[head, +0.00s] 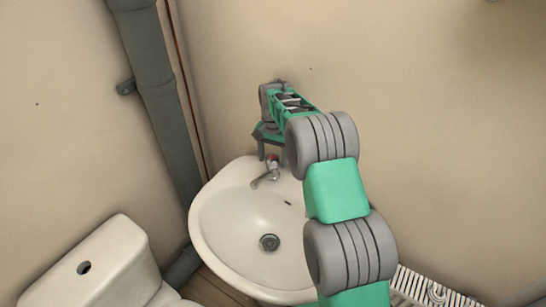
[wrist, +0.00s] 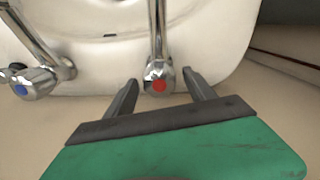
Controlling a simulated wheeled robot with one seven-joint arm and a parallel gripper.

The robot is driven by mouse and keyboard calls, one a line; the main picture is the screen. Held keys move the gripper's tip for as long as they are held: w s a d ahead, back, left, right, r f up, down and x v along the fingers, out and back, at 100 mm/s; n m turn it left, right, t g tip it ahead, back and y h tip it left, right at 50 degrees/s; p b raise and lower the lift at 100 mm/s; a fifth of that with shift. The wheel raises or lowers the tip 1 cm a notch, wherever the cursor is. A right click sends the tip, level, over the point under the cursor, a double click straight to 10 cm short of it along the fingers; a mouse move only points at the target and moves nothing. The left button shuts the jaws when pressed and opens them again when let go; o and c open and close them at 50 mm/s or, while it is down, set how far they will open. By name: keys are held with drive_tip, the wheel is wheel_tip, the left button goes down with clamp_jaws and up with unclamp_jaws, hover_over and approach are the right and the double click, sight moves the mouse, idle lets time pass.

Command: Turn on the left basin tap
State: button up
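The white basin (head: 225,215) has a chrome tap with a red-marked knob (head: 272,159) at its back edge, the left one in the head view. In the wrist view this red-dotted knob (wrist: 159,82) appears between the two fingertips of my gripper (wrist: 161,84), with a visible gap on each side. My gripper (head: 271,150) is open, reaching down at the knob from the wall side. A second tap with a blue-dotted knob (wrist: 30,85) shows at the left of the wrist view; my arm hides it in the head view.
A toilet cistern (head: 95,265) stands at the lower left. A grey pipe (head: 155,90) runs down the corner left of the basin. The wall (head: 420,120) is close behind the taps. A white radiator (head: 425,288) is at the lower right.

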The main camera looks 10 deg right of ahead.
drive_tip(key=c, duration=1.3)
drive_tip(key=shift+n, duration=0.3)
drive_tip(key=n+b, duration=0.1)
drive_tip(key=n, duration=0.4)
drive_tip(key=shift+a, duration=0.1)
drive_tip(key=n+b, duration=0.1)
drive_tip(key=n, duration=0.4)
drive_tip(key=shift+a+n, duration=0.1)
drive_tip(key=shift+n, duration=0.3)
drive_tip(key=n, duration=0.6)
drive_tip(key=shift+r, duration=0.1)
drive_tip(key=n, duration=0.5)
drive_tip(key=shift+s+a+n+b, duration=0.1)
drive_tip(key=shift+n+b, duration=0.2)
drive_tip(key=shift+n, duration=0.1)
